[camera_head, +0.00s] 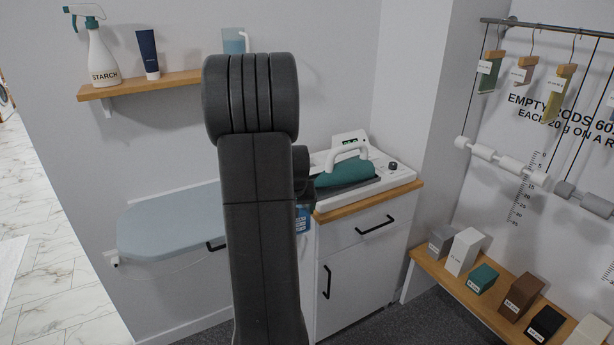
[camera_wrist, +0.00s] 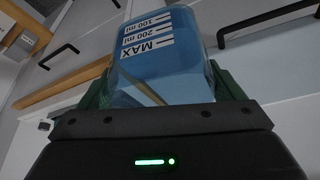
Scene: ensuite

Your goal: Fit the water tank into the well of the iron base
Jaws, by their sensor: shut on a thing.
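The water tank (camera_wrist: 165,70) is clear blue with a white scale reading MAX, 200 ml and 100 ml, upside down in the wrist view. My gripper (camera_wrist: 165,88) is shut on it, with green fingers on both sides. In the head view a blue piece of the tank (camera_head: 303,220) shows beside my arm, in front of the cabinet and below its top. The white iron base (camera_head: 398,176) sits on the cabinet's wooden top, with a teal iron (camera_head: 345,172) resting on it. My arm hides the base's left part; I cannot see the well.
A pale blue ironing board (camera_head: 165,222) juts out left of the cabinet (camera_head: 360,255). A wall shelf (camera_head: 150,88) holds a starch spray bottle, a dark tube and a partly hidden bluish container. A low bench with several blocks stands at the right.

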